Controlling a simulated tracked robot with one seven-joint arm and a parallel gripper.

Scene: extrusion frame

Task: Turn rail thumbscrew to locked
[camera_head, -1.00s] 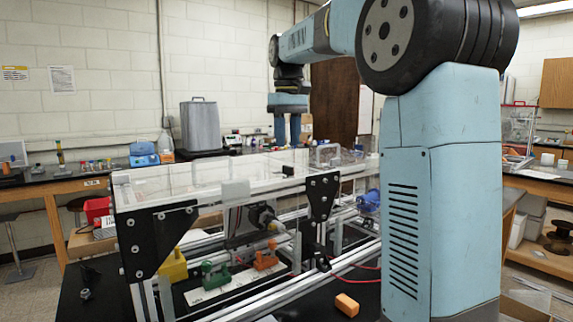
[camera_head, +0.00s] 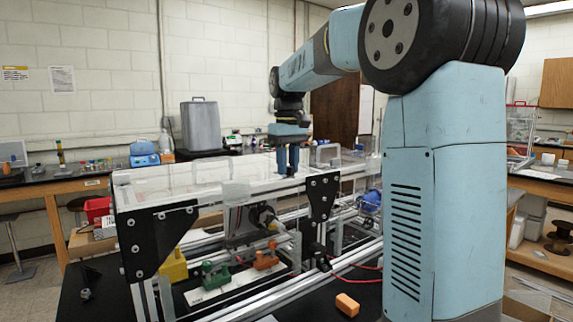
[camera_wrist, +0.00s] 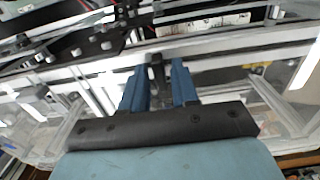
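My gripper (camera_head: 288,168) points straight down at the top rail of the extrusion frame (camera_head: 240,186). Its two blue fingers also show in the wrist view (camera_wrist: 159,70). They stand apart, one on each side of a small dark upright piece (camera_wrist: 155,72), which looks like the rail thumbscrew. A gap seems to show between this piece and the fingers, so the gripper looks open around it. In the head view the fingers mostly hide the piece. I cannot read whether it is at locked or unlocked.
Black corner plates (camera_head: 160,240) and clear panels make up the frame. Inside stand green (camera_head: 215,274) and orange (camera_head: 267,256) clamp-like parts and a yellow block (camera_head: 174,266). An orange block (camera_head: 347,305) lies on the black table in front.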

